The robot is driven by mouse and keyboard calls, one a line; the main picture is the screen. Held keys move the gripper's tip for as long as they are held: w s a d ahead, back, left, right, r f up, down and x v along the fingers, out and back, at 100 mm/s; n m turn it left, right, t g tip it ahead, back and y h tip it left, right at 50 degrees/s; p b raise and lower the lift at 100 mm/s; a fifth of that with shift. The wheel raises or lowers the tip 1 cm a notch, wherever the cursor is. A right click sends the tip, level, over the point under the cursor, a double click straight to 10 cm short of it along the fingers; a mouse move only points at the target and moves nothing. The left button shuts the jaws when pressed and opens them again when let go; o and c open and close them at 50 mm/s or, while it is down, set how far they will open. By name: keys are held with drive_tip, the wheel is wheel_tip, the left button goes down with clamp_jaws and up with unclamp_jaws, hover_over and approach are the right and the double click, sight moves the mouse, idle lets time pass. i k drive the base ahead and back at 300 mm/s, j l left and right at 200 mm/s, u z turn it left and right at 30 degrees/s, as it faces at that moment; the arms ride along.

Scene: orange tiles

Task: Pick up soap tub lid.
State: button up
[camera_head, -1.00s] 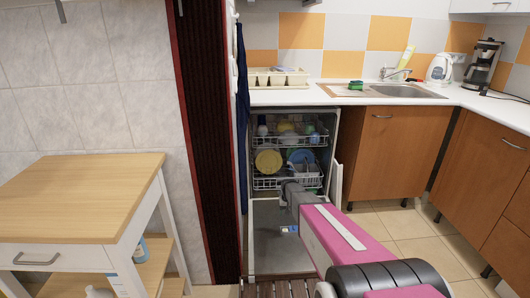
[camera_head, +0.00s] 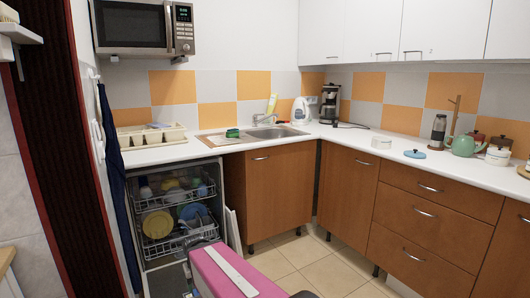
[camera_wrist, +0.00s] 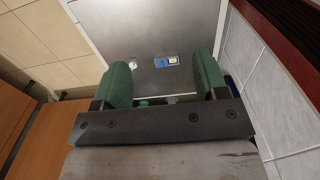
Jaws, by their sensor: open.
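The lid is not in the wrist view.
The open dishwasher (camera_head: 172,215) with loaded racks is close to my arm. A green teapot (camera_head: 463,145) and a glass-bodied grinder (camera_head: 438,129) stand right of the lid. The sink (camera_head: 275,132) and coffee maker (camera_head: 329,104) are farther left. Tiled floor (camera_head: 300,262) is clear before the cabinets.

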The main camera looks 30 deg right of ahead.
sight(415, 153)
drive_tip(key=k, duration=0.6)
drive_tip(key=j+z, duration=0.1)
drive_tip(key=z, duration=1.55)
drive_tip(key=i+j+z, duration=0.45)
drive_tip(key=j, duration=0.25)
drive_tip(key=k, duration=0.1)
